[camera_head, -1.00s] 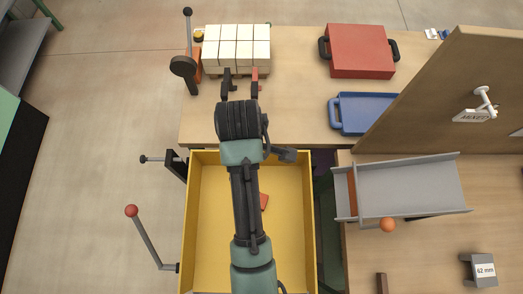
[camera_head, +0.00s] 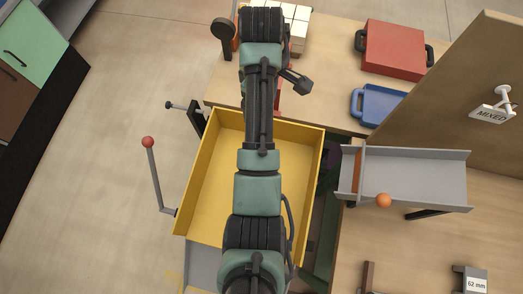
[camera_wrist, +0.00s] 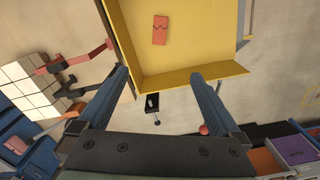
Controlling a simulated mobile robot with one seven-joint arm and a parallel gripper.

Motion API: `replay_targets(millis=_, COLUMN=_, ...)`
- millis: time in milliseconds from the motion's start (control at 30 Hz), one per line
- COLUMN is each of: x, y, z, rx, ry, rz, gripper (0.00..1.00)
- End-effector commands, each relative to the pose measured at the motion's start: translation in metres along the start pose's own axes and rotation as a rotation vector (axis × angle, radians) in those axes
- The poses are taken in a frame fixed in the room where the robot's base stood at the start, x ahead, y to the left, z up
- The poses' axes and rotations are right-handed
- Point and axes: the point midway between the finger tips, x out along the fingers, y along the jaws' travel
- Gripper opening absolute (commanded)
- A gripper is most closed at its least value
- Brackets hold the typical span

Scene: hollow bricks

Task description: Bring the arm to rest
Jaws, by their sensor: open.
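My gripper (camera_wrist: 157,76) shows in the wrist view, its two blue-grey fingers spread wide with nothing between them. In the head view my arm reaches up across the yellow bin to the top edge, and the gripper itself is not visible there. The yellow bin (camera_head: 205,190) stands in front of the table; it also shows in the wrist view (camera_wrist: 195,77) beyond the fingertips. A red brick (camera_wrist: 160,30) with a dark zigzag mark lies inside it. In the head view my arm covers part of the bin, and the brick cannot be seen.
White blocks (camera_head: 297,25) stand on the wooden table, partly behind my arm. A grey chute (camera_head: 415,178) with an orange ball (camera_head: 383,200) is right of the bin. A red-knobbed lever (camera_head: 148,142) stands left.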

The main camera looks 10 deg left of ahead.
Motion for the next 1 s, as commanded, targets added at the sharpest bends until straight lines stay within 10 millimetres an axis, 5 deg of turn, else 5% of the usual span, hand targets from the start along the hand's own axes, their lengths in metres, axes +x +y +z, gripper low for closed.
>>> replay_targets(millis=433, x=0.0, y=0.0, z=0.0, rx=0.0, ry=0.0, rz=0.001, gripper=1.0)
replay_targets(millis=567, x=-0.01, y=0.036, z=-0.013, rx=0.103, ry=0.116, rz=0.184, gripper=1.0)
replay_targets(millis=667, x=-0.048, y=0.082, z=-0.026, rx=0.258, ry=0.315, rz=0.442, gripper=1.0)
replay_targets(millis=800, x=-0.145, y=0.123, z=-0.026, rx=0.473, ry=0.691, rz=0.801, gripper=1.0)
replay_targets(millis=900, x=-0.222, y=0.122, z=-0.011, rx=0.577, ry=0.978, rz=1.005, gripper=1.0)
replay_targets(millis=1000, x=-0.292, y=0.098, z=0.013, rx=0.634, ry=1.268, rz=1.168, gripper=1.0)
